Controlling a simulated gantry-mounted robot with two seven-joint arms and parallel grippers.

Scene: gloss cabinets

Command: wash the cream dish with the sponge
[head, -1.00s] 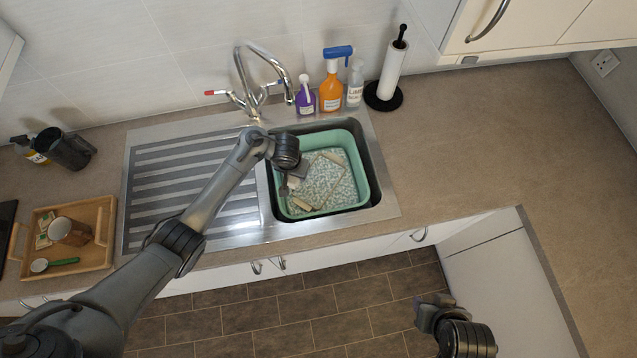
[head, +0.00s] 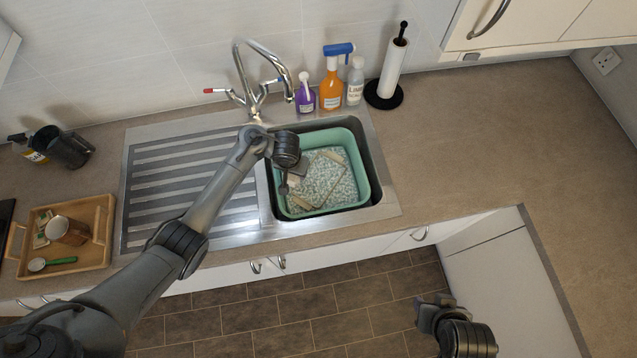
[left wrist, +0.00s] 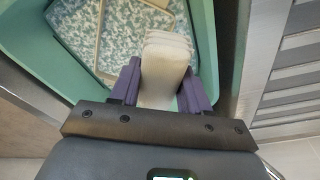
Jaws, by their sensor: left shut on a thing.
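My left gripper (head: 286,186) reaches down into the green basin (head: 366,172) in the sink, at its left side. In the left wrist view its purple fingers (left wrist: 160,88) are shut on a pale cream block (left wrist: 166,62) with a rounded, ridged end. The block looks like the sponge, but I cannot be sure. Under it, speckled suds (head: 335,187) fill the basin. Straight cream edges (head: 334,157) show through the suds, seemingly the rim of a squarish cream dish; most of it is hidden. My right gripper (head: 432,308) hangs over the floor, away from the sink; its jaws are unclear.
A tap (head: 243,80), spray bottles (head: 331,85) and a paper roll (head: 393,72) stand behind the sink. The ribbed drainer (head: 165,190) is bare. A wooden tray (head: 98,230) with a mug (head: 70,231) and green-handled brush (head: 62,261) lies left. The right counter is clear.

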